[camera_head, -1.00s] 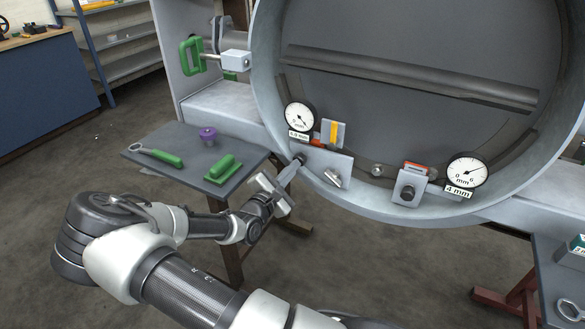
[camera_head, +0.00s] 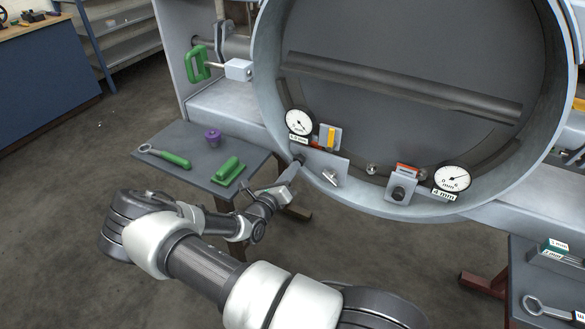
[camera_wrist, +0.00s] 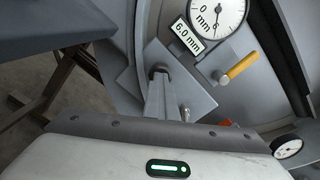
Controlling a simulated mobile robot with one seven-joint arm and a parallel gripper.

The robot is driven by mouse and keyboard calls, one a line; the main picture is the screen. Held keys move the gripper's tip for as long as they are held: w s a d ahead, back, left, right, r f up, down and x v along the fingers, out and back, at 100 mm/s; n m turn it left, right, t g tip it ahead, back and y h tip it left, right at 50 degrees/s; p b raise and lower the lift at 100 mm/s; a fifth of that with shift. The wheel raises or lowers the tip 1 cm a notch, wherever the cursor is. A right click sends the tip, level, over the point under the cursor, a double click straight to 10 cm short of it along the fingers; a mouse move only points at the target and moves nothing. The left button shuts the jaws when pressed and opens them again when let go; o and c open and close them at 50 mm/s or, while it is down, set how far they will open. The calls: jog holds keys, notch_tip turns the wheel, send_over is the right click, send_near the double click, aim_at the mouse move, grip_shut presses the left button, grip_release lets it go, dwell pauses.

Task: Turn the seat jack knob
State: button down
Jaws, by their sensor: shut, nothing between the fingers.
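The near left seat jack has a grey angled plate (camera_head: 325,168) on the lower left of the big ring, with a small dark round knob (camera_head: 298,160) at its left end. In the wrist view the dark knob (camera_wrist: 158,71) sits right at the tips of my gripper (camera_wrist: 160,85), which partly hide it. My gripper (camera_head: 292,168) is shut, its narrow fingers pointing at the knob; whether they touch it I cannot tell. A dial gauge (camera_head: 299,121) above carries a label (camera_wrist: 188,35) reading 6.0 mm. A second jack block (camera_head: 401,187) has its own dark knob.
The large grey ring (camera_head: 262,90) fills the upper right. A second gauge (camera_head: 452,178) is labelled 4 mm. Another table stands at lower right.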

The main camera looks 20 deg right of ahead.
jog(key=n, duration=0.4)
jog(key=shift+p, duration=0.3)
jog(key=shift+n, duration=0.4)
jog(key=shift+n, duration=0.6)
jog(key=c, duration=2.1)
grip_release()
jog(key=shift+s+a+f, duration=0.1)
jog(key=shift+s, duration=0.05)
jog(key=shift+p+v, duration=0.35)
jog(key=shift+v, duration=0.6)
jog(key=shift+a+f, duration=0.1)
jog(key=shift+p+v, duration=0.65)
jog(key=shift+v, duration=2.15)
